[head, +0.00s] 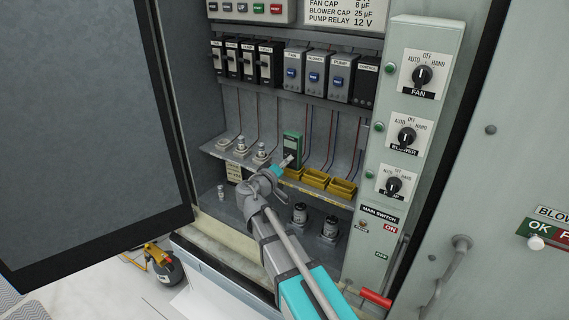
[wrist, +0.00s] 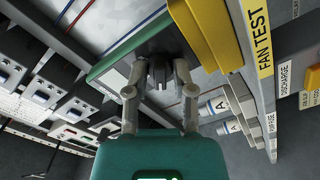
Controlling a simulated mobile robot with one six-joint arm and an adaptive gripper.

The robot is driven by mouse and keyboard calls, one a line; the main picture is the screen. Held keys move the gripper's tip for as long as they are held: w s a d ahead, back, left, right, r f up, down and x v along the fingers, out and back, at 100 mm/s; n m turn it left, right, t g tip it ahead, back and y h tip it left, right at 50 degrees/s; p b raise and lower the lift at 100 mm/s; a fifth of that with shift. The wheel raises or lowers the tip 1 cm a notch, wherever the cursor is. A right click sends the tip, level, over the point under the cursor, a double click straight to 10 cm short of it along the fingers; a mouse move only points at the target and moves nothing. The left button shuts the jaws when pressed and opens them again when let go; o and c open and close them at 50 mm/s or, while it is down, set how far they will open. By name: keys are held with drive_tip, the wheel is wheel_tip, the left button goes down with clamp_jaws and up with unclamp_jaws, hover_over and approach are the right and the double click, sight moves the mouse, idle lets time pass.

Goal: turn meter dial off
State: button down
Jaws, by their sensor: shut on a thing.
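In the wrist view the meter's green edge (wrist: 112,62) and dark face show beyond my fingers. My gripper (head: 287,162) is at the lower front of the meter. In the wrist view its two grey fingers (wrist: 159,74) close around a small dark piece, which looks like the meter dial (wrist: 160,73). The dial's pointer and markings cannot be read. In the head view my gripper hides the dial.
Yellow bins (head: 315,179) sit right of the meter, close to my gripper; one bin (wrist: 197,32) shows beside the fingers. Capacitors (head: 300,213) stand below the shelf (head: 222,151). Breakers (head: 292,72) line the wall above. The open door (head: 95,140) is at left.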

idle(0.5)
drive_tip(key=shift+c, duration=2.2)
unclamp_jaws()
drive_tip(key=shift+s, duration=0.1)
drive_tip(key=v, duration=1.2)
drive_tip(key=shift+f, duration=0.1)
